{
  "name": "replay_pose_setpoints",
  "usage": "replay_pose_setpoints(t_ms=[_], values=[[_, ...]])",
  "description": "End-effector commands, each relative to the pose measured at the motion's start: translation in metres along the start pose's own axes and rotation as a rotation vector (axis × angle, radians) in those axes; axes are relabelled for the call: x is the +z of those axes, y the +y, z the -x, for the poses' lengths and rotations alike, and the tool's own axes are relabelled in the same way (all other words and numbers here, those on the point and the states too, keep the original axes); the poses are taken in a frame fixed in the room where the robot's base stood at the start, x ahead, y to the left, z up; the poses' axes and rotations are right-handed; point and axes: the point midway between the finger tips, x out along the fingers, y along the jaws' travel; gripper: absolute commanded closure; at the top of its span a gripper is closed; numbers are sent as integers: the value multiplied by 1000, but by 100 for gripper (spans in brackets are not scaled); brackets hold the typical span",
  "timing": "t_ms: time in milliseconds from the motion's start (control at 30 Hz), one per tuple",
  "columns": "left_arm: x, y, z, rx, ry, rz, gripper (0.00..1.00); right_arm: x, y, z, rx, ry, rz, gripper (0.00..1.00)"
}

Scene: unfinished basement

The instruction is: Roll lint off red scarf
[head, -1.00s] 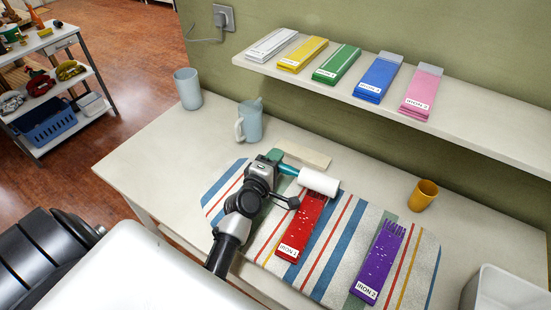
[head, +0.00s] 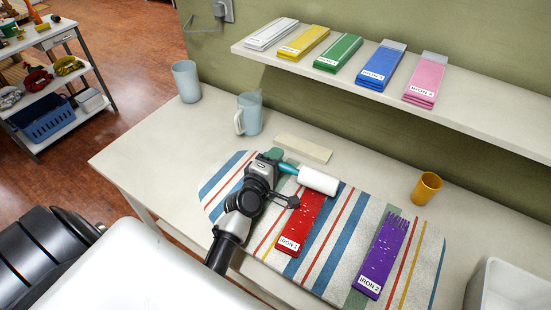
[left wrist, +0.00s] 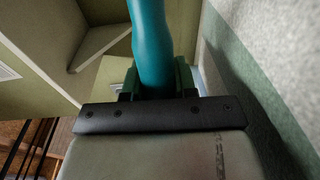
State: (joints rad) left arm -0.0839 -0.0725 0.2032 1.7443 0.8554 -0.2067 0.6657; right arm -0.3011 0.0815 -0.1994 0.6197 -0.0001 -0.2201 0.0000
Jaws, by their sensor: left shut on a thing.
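The red scarf (head: 300,225), labelled IRON 1, lies flat on a striped board (head: 340,229), with pale specks on it. My left gripper (head: 275,156) is shut on the teal handle of a lint roller, whose white roll (head: 318,180) is over the scarf's far end and hides part of it. I cannot tell whether the roll touches the cloth. In the left wrist view the teal handle (left wrist: 152,45) stands between the green fingers. My right gripper is not in view.
A purple scarf (head: 383,260), labelled IRON 2, lies to the right with pale specks. A pale block (head: 303,148), a blue mug (head: 249,114), a blue cup (head: 186,81), an orange cup (head: 426,188) and a white bin (head: 497,286) stand around. A shelf (head: 500,132) of folded cloths overhangs behind.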

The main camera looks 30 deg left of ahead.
Motion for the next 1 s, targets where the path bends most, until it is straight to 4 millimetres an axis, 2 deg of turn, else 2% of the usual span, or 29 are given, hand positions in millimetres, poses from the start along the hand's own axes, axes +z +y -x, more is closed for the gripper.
replay_pose_setpoints(t_ms=[467, 1000], values=[[0, -7, 0, 0, 0, 0, 100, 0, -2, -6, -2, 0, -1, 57], [0, -9, 26, -1, 0, -1, 100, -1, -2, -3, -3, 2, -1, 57]])
